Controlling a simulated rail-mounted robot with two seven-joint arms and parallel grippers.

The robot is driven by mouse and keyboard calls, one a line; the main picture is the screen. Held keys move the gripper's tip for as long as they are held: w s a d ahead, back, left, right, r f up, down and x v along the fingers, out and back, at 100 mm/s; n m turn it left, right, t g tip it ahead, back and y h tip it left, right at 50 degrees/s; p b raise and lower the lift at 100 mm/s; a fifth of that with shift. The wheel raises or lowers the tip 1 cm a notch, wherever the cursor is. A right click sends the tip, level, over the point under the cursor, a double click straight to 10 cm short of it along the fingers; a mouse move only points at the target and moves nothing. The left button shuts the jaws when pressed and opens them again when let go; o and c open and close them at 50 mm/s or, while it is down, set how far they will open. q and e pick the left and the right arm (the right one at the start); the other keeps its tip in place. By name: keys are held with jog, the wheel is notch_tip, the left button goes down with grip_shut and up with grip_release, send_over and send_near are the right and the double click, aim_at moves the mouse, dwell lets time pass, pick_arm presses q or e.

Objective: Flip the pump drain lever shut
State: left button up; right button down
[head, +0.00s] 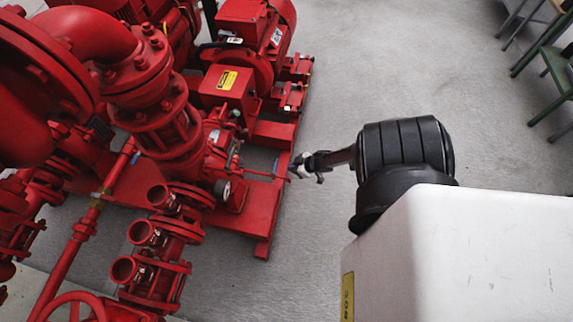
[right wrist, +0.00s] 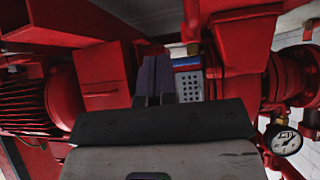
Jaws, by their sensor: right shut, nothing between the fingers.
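The red pump (head: 218,150) sits on a red base frame, left of centre in the head view. A thin red rod (head: 262,175) runs from the pump toward the frame's right edge, with a small blue part (head: 276,166) near its end. I cannot tell for sure which of these is the drain lever. My right gripper (head: 298,166) is at the frame's right edge, by the rod's end; contact cannot be made out. In the right wrist view its dark fingers (right wrist: 153,80) are together and empty, with a blue part (right wrist: 187,65) just behind them. My left gripper is out of view.
A pressure gauge (head: 222,189) is on the pump's near side and also shows in the right wrist view (right wrist: 284,138). Red flanged pipes (head: 150,235) crowd the left. Grey floor (head: 350,70) is clear to the right, with green benches (head: 548,60) at the far right.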

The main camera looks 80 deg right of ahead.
jog(key=d+p+v, duration=0.1)
jog(key=p+v, duration=0.4)
jog(key=v, duration=0.4)
jog(key=shift+s+a+r, duration=0.25)
jog(key=shift+s+a, duration=0.1)
jog(key=shift+s, duration=0.05)
